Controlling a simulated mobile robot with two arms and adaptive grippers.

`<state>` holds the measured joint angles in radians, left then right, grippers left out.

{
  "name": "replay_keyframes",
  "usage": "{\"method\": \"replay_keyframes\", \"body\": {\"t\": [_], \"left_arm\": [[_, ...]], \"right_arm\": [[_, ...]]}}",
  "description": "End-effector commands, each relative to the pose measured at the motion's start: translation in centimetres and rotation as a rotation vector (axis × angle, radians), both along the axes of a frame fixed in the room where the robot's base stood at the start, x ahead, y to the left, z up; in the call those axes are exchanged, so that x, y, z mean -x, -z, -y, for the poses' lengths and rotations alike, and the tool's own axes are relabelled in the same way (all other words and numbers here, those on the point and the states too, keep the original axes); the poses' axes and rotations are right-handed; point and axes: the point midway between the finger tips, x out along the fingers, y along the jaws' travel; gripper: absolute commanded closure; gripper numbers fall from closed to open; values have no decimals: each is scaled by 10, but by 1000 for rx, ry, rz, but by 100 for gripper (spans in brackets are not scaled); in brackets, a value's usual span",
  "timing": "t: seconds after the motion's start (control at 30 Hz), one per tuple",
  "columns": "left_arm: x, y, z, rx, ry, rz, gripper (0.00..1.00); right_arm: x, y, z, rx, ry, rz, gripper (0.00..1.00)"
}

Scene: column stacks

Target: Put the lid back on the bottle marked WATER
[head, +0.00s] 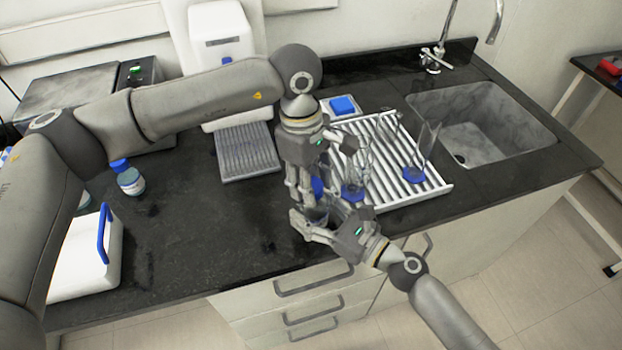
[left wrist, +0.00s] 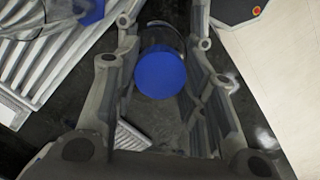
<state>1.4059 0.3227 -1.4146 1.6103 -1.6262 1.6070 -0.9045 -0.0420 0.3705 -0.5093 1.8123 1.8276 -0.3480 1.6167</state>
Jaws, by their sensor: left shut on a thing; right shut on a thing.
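My left gripper (head: 316,192) points down over the front edge of the counter and is shut on a blue lid (head: 317,186). In the left wrist view the round blue lid (left wrist: 161,76) sits between the fingers. A clear bottle (head: 316,213) shows partly just below the lid, and my right gripper (head: 312,225) is shut on it from the front right. Fingers hide most of the bottle, so I cannot read any marking or tell whether lid and bottle touch.
A ribbed white drying rack (head: 437,188) holds glassware with blue bases (head: 414,174), close to the right of both grippers. The sink (head: 490,135) lies beyond. A small blue-capped bottle (head: 131,182) stands at left. The dark counter (head: 215,235) left of the grippers is clear.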

Motion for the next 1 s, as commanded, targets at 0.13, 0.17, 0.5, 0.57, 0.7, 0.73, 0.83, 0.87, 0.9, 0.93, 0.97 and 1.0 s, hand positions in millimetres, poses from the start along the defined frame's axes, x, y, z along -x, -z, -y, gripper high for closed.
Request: {"method": "replay_keyframes", "body": {"t": [0.13, 0.17, 0.5, 0.57, 0.7, 0.73, 0.83, 0.87, 0.9, 0.93, 0.97, 1.0], "left_arm": [[-1, -1, 0, -1, 230, 1, 72], [-1, -1, 1, -1, 278, 2, 72], [-1, 0, 1, -1, 839, 0, 72], [-1, 0, 1, -2, 941, 0, 72], [-1, -1, 2, -2, 1181, 2, 72], [-1, -1, 2, -2, 1233, 1, 72], [-1, 0, 2, -3, 1406, 1, 72], [0, 0, 2, -3, 1459, 0, 72], [0, 0, 2, -3, 1529, 0, 72], [0, 0, 2, -3, 1579, 1, 72], [0, 0, 2, -3, 1628, 1, 72], [0, 0, 2, -3, 1689, 1, 72]], "right_arm": [[0, 0, 0, 0, 0, 0, 100], [0, 0, 0, 0, 0, 0, 100], [0, 0, 0, 1, 0, -1, 100], [0, 0, 0, 1, 0, -1, 100], [0, 0, 0, 1, 0, -1, 100], [0, 0, 0, 1, 0, -1, 100], [0, 0, 0, 1, 0, -1, 100], [0, 0, 0, 1, 0, -1, 100], [0, 0, 0, 1, 0, -1, 100], [0, 0, 0, 1, 0, -1, 100], [0, 0, 0, 1, 0, -1, 100], [0, 0, 0, 1, 0, -1, 100]]}}
